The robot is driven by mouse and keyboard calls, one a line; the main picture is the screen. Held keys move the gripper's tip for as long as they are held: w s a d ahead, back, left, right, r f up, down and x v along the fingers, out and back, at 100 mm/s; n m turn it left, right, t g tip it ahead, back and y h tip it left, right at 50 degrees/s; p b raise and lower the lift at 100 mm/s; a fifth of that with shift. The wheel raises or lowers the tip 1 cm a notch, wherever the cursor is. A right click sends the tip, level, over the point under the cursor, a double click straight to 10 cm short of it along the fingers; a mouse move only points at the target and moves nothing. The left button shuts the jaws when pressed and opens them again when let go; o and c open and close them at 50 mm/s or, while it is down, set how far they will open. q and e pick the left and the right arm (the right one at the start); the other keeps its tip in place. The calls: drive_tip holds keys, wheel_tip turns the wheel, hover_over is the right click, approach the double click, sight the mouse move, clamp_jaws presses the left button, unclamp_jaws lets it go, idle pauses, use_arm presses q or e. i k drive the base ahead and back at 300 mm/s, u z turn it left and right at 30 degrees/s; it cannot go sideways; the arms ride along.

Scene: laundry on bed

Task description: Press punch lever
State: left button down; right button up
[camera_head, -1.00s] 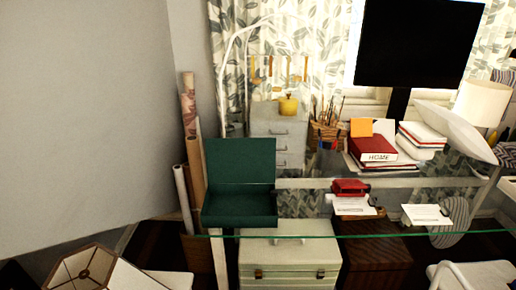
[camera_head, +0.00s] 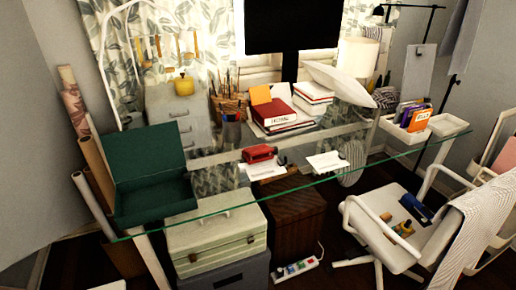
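A red hole punch (camera_head: 259,153) sits on the glass desk (camera_head: 232,200), near the middle of its depth. A sheet of white paper (camera_head: 264,170) lies at its front edge; I cannot tell whether the paper is inside the punch's slot. A second white sheet (camera_head: 327,162) lies apart to the right on the glass. The punch's lever is too small to make out clearly. Neither of my grippers shows in the head view.
An open green box (camera_head: 150,180) stands at the desk's left end. Books (camera_head: 280,113) and a pencil basket (camera_head: 229,106) stand behind the punch. A white chair (camera_head: 385,225) with things on its seat is at the front right. The glass in front of the punch is clear.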

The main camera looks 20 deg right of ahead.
sight(259, 149)
drive_tip(key=k, duration=1.35)
drive_tip(key=z, duration=0.6)
drive_tip(key=i, duration=1.35)
drive_tip(key=u, duration=0.3)
